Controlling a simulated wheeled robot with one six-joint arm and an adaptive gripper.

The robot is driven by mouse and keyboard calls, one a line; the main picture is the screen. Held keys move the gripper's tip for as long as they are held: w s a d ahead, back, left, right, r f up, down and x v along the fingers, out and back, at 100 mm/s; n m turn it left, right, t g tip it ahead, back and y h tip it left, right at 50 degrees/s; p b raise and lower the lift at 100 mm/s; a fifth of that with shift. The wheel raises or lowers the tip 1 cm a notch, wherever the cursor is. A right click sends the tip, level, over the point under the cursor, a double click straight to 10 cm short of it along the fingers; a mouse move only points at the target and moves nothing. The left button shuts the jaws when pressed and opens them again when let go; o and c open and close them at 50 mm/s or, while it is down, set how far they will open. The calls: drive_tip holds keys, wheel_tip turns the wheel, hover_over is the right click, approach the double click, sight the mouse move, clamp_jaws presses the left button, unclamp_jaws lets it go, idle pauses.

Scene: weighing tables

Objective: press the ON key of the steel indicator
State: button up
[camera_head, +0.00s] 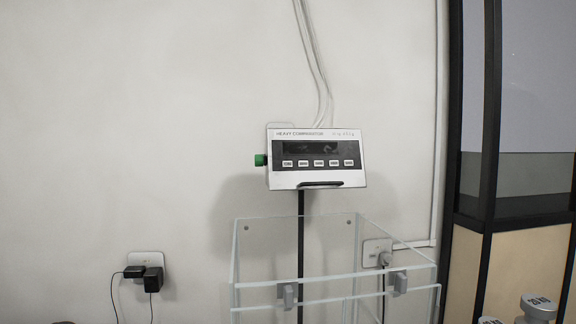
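A pale, steel-coloured indicator (316,158) marked "HEAVY COMPARATOR" stands on a dark post in front of the wall, near the middle of the head view. Its display (312,147) is dark, with no lit digits that I can see. A row of several white keys (318,163) runs below the display. Their labels are too small to read, so I cannot tell which is the ON key. A green knob (260,160) sticks out of its left side. My gripper is not in view.
A clear glass enclosure (262,262) with grey latches stands below the indicator. Cables (318,60) run up the wall. A socket with black plugs (145,270) is at lower left. A dark-framed partition (487,120) and grey weights (538,307) are at right.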

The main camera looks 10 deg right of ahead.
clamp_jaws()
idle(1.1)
